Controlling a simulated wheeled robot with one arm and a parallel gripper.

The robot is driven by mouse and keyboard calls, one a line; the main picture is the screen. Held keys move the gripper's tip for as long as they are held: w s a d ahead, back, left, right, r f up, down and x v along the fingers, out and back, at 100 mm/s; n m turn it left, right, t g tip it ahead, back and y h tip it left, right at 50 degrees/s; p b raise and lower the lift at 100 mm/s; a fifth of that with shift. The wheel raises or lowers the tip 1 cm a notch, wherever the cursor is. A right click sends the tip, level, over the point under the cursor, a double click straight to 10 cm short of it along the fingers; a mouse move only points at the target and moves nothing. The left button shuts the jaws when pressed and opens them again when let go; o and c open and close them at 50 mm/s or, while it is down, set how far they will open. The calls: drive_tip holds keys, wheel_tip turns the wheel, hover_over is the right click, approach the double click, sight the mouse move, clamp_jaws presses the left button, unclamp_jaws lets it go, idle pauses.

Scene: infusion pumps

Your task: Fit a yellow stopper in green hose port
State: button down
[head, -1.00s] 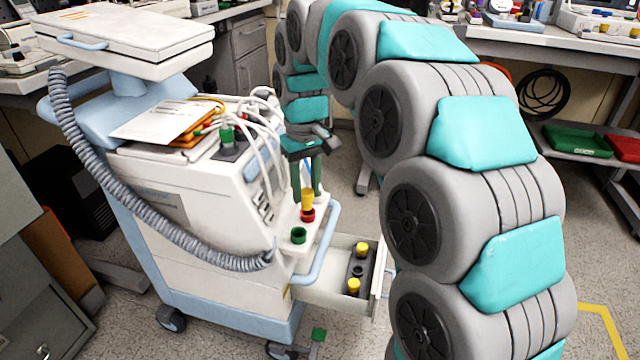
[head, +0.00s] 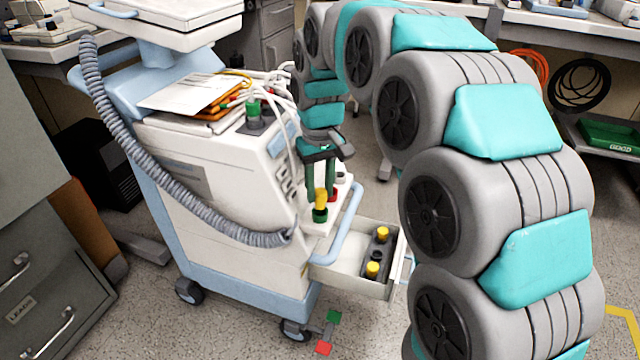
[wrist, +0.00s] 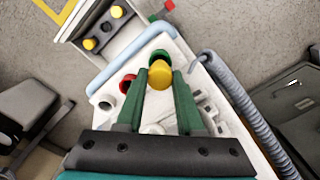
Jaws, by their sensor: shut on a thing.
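My gripper (head: 320,187) is shut on a yellow stopper (head: 321,199), with its green fingers pointing down at the cart's front ledge. The stopper is upright and lines up with the green hose port (head: 320,215) in the head view. In the wrist view, the yellow stopper (wrist: 160,72) lies between the fingertips (wrist: 162,78) and covers much of the green port (wrist: 159,54). I cannot tell whether its lower end is inside the port or just above it. The red port (head: 334,195) is beside it, partly hidden by a finger.
An open drawer (head: 335,276) below the ledge holds two more yellow stoppers (head: 372,270) in a dark holder. A light blue handle rail (head: 347,225) edges the ledge. A grey corrugated hose (head: 190,208) hangs along the cart's side. White cables (head: 285,120) hang near my arm.

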drive_tip(key=shift+f+b, duration=0.4)
drive_tip(key=shift+f, duration=1.15)
drive_tip(key=shift+c, duration=2.2)
unclamp_jaws()
wheel_tip(320, 180, up, 7)
drive_tip(key=shift+w+f, duration=0.1)
drive_tip(key=shift+d+r, duration=0.1)
drive_tip(key=shift+r, duration=0.25)
drive_tip(key=s+d+f+m, duration=0.1)
drive_tip(key=s+d+f, duration=0.2)
drive_tip(key=s, duration=0.8)
drive_tip(key=s+d+f+m+g, duration=0.1)
drive_tip(key=s+d+f+m, duration=0.1)
drive_tip(key=s+d, duration=0.5)
drive_tip(key=s+d+f+m, duration=0.2)
drive_tip(key=s+d+f, duration=0.3)
drive_tip(key=s, duration=1)
drive_tip(key=shift+g, duration=0.4)
